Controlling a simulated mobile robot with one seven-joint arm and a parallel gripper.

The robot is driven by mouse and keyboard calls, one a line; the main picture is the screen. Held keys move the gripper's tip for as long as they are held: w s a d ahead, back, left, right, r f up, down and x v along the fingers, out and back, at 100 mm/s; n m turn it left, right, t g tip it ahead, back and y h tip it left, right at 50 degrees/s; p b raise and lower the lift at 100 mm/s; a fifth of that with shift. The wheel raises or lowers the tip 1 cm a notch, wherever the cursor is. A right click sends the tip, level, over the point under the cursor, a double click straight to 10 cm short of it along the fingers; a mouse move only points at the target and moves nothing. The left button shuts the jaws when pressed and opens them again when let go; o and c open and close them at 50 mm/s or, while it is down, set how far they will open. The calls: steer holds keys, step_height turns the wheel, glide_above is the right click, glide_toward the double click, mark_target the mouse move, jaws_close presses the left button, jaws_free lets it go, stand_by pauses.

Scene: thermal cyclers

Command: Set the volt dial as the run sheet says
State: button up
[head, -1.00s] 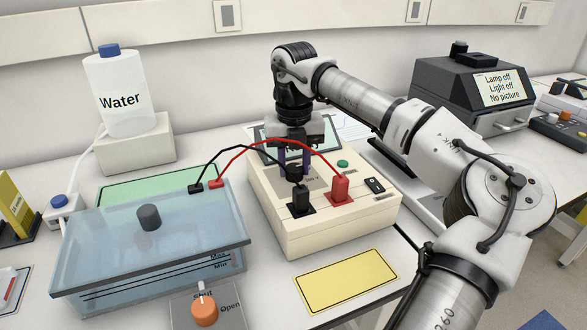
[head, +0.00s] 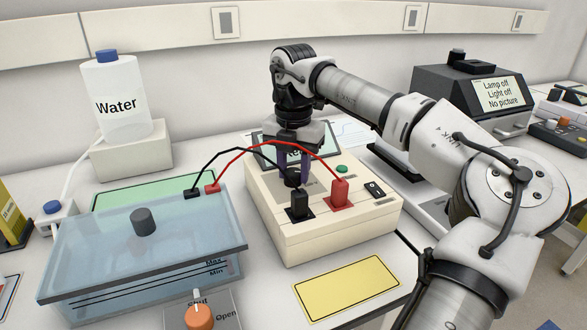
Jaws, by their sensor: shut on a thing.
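The volt dial (head: 292,180) is a dark knob on top of the cream power supply (head: 340,226), just behind the black plug. My gripper (head: 294,172) points down over the supply and is shut on the dial. The dial's mark and scale are mostly hidden by the gripper and the leads. The supply's display (head: 268,156) is partly covered by my gripper and cannot be read. No readable run sheet shows; white papers (head: 350,132) lie behind my arm.
Black (head: 299,204) and red (head: 339,193) plugs stand in front of the dial, their leads arching to the blue gel tank (head: 100,245). A green button (head: 342,169) and a black switch (head: 375,190) are on the right. A yellow mat (head: 345,288) lies in front.

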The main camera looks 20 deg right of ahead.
mark_target(293, 171)
stand_by(0.3)
steer(key=o, duration=1)
steer(key=shift+c, duration=0.2)
steer(key=shift+r, duration=0.15)
step_height(293, 171, up, 14)
steer(key=shift+f, duration=0.2)
